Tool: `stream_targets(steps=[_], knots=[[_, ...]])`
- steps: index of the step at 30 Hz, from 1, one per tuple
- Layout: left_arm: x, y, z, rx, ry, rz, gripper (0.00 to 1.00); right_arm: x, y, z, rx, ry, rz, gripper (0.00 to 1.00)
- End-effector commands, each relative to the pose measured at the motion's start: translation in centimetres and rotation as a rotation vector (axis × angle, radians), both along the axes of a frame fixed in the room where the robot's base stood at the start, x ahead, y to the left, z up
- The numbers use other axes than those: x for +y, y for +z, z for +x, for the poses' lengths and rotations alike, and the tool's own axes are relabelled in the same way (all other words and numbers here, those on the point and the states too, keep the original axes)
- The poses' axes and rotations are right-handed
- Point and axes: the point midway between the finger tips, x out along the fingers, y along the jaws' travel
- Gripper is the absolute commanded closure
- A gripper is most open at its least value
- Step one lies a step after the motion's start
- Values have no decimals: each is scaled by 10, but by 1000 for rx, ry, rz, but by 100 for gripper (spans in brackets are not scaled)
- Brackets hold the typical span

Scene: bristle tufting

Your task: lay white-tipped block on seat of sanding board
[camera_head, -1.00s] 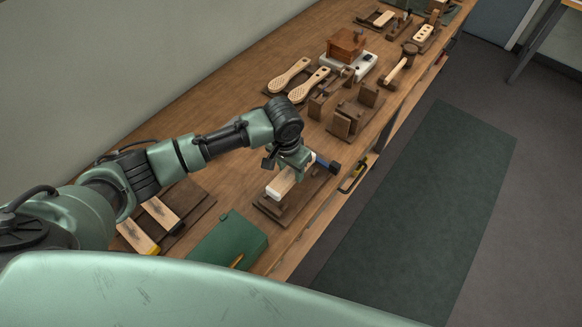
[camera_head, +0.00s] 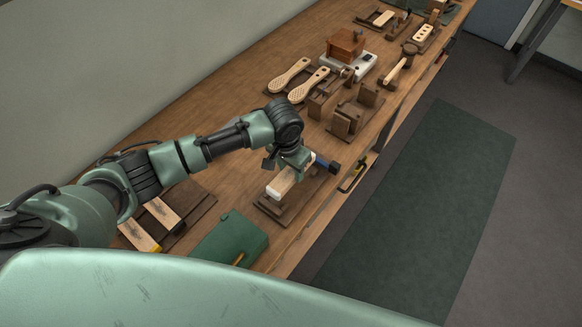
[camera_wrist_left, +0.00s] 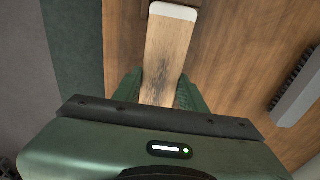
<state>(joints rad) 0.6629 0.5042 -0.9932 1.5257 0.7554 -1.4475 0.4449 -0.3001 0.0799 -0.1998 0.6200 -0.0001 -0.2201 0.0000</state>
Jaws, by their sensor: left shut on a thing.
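The white-tipped block (camera_head: 282,181) is pale wood with a white end. My left gripper (camera_head: 292,166) is shut on it over the sanding board (camera_head: 270,208), a dark brown wooden board near the bench's front edge. In the left wrist view the block (camera_wrist_left: 168,50) runs up from between the green fingers (camera_wrist_left: 158,92), its white end at the top. Whether the block touches the board's seat I cannot tell; the arm and block hide part of the board. My right gripper is not in view.
A blue-and-black tool (camera_head: 328,166) lies just right of the gripper. A green box (camera_head: 228,240) stands to the near left. Two blocks (camera_head: 140,236) lie on a dark tray at left. Wooden brushes (camera_head: 308,84) and fixtures (camera_head: 345,118) stand farther along the bench.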

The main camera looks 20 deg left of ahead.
Motion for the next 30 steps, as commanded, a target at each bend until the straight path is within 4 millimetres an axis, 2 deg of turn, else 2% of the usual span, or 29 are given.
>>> stream_targets(steps=[14,30], knots=[[0,0,0,-1,0,-1,100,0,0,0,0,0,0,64],[-1,-17,0,0,0,-2,100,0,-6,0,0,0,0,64]])
